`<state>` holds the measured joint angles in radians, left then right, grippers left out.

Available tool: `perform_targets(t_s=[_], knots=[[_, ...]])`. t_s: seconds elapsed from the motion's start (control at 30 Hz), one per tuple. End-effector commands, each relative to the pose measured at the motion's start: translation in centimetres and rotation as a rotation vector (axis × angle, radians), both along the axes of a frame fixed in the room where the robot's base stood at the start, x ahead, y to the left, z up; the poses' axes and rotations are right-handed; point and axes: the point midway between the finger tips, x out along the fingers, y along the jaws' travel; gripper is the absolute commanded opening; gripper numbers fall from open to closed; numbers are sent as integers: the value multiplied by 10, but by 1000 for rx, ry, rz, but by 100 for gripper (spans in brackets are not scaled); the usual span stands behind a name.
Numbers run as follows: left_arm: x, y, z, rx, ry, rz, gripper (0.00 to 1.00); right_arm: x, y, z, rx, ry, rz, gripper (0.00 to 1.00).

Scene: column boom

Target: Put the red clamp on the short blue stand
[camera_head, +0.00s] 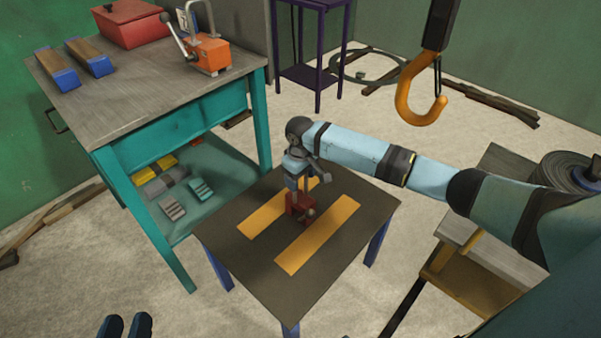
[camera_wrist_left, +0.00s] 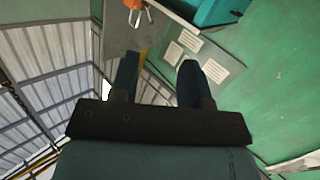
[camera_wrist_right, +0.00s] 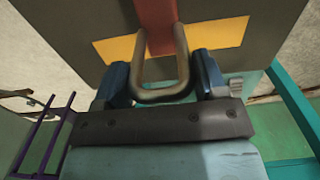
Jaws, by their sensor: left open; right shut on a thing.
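The short blue stand (camera_head: 345,262) is a low table with blue legs, a dark top and two yellow strips. My right gripper (camera_head: 299,186) points down over its top and is shut on the red clamp (camera_head: 298,203). The clamp is at the top between the strips; I cannot tell whether it touches. In the right wrist view, the bent metal handle (camera_wrist_right: 165,96) sits between the fingers, with the red clamp body (camera_wrist_right: 157,25) beyond. My left gripper (camera_head: 126,326) is open and empty at the bottom left; its fingers also show in the left wrist view (camera_wrist_left: 158,78).
A teal workbench (camera_head: 125,100) at the left holds a red box (camera_head: 130,22), an orange clamp device (camera_head: 210,56) and blue-ended blocks (camera_head: 90,57). An orange hook (camera_head: 420,100) hangs at the upper right. A purple stand (camera_head: 312,75) is at the back.

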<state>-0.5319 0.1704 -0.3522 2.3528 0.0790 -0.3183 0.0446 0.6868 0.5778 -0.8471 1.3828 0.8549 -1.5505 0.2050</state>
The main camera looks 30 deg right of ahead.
Motion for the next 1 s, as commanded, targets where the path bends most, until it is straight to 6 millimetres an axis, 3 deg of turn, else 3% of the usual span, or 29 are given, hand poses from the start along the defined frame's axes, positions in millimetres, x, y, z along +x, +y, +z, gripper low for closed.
perform_targets(t_s=[0.27,0.3,0.37,0.7,0.87,1.0], knots=[[2,0,3,7,-2,-1,43,1,0,2,1,-4,0,0],[2,1,0,9,3,0,43,0,0,0,0,1,0,75],[1,2,-2,11,7,2,43,0,0,0,0,1,0,88],[-4,2,-9,11,24,2,43,0,0,2,0,-1,0,91],[-2,4,-5,34,42,3,43,1,0,26,1,-2,1,91],[-8,15,-33,94,152,24,43,1,0,57,1,-3,0,91]])
